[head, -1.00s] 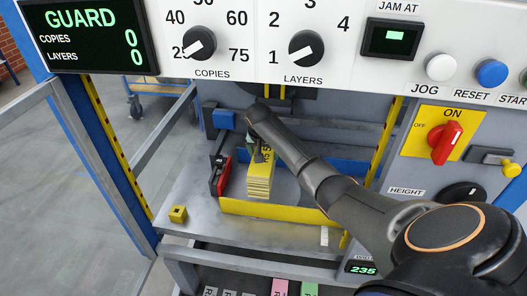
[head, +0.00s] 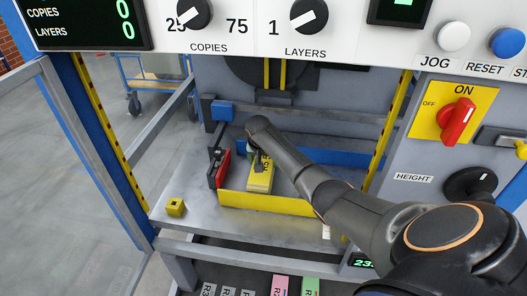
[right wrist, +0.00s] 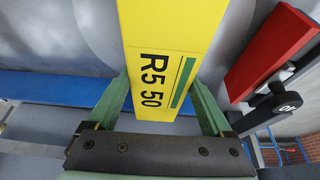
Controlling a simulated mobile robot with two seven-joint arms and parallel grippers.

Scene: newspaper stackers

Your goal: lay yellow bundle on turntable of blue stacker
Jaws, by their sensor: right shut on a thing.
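The yellow bundle (head: 260,176), marked "R5 50" in the right wrist view (right wrist: 160,55), is low inside the stacker bay, just behind a low yellow wall (head: 270,203). My right gripper (head: 257,160) comes in from the right and is shut on the bundle, its two green fingers (right wrist: 162,100) along the sides. A grey surface with curved edges, seemingly the turntable (right wrist: 88,38), shows beneath and around the bundle in the right wrist view. I cannot tell whether the bundle touches it. My left gripper is in neither view.
A red block on a black bracket (head: 219,168) stands close left of the bundle. A blue wall (head: 345,165) lies behind. A small yellow block (head: 175,208) sits on the front-left shelf. The control panel (head: 345,30) hangs above.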

